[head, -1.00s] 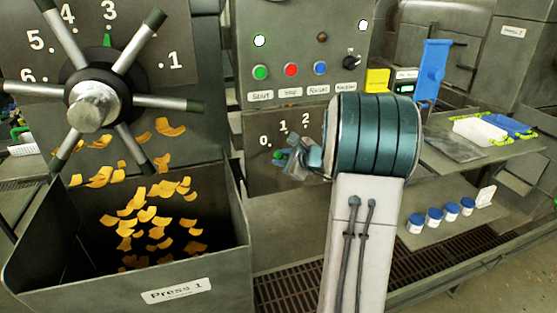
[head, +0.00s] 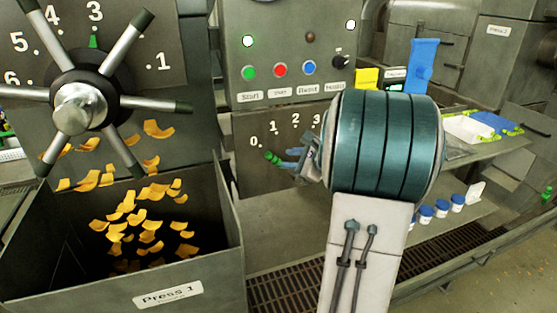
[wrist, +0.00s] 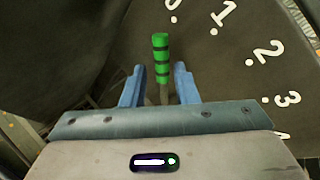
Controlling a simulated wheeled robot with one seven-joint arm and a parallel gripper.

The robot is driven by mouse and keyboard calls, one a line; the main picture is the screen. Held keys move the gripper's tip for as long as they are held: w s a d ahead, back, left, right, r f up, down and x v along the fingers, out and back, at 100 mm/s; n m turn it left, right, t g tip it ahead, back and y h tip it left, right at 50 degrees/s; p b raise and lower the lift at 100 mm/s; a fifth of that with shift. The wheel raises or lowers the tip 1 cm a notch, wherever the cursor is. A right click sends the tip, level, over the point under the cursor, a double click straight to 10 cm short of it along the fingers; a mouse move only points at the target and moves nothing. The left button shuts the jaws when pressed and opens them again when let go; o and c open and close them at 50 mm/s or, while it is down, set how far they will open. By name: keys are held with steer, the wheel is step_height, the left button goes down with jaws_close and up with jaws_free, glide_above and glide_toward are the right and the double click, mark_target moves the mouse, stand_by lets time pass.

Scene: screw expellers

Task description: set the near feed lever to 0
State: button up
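The near feed lever (wrist: 160,55) has a green grip with dark bands. In the wrist view it stands between the two blue fingers of my gripper (wrist: 160,70), with a visible gap on each side. My gripper is open. The lever's green tip points up toward the 0 mark (wrist: 170,4). In the head view the green tip (head: 271,157) shows just below and right of the 0 on the scale plate (head: 248,172). My gripper (head: 288,157) is at the lever there, and my wrist partly hides it and the plate's right side.
Above the scale is a panel with green (head: 249,72), red (head: 280,70) and blue (head: 309,67) buttons and a black knob (head: 338,61). A spoked wheel (head: 85,100) and the Press 1 bin (head: 105,288) with orange flakes stand at left. Jars (head: 441,209) stand on a lower shelf at right.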

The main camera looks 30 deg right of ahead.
steer(key=v, duration=0.5)
steer(key=shift+s+d+r, duration=0.1)
steer(key=shift+s+d, duration=0.05)
steer(key=shift+s, duration=0.15)
steer(key=s+a+n+g+y+p, duration=0.1)
steer(key=s+a+n+g, duration=0.1)
steer(key=a+n, duration=0.3)
steer(key=s+a+f+n+g+p, duration=0.1)
steer(key=s+a+n+g, duration=0.1)
steer(key=a, duration=0.6)
steer(key=s+a+n+g+y, duration=0.1)
steer(key=s+a+n+g, duration=0.1)
steer(key=a+n+g, duration=0.3)
steer(key=s+a+n+h+p, duration=0.1)
steer(key=s+a+n+h, duration=0.1)
steer(key=s+n, duration=0.4)
steer(key=s+a+f+n+g+h+p, duration=0.1)
steer(key=s+a+n+h+p, duration=0.1)
steer(key=s+a+n, duration=0.3)
steer(key=shift+s+a+f+n+h, duration=0.15)
steer(key=shift+s+f+n+h, duration=0.05)
steer(key=shift+s+n+h, duration=0.65)
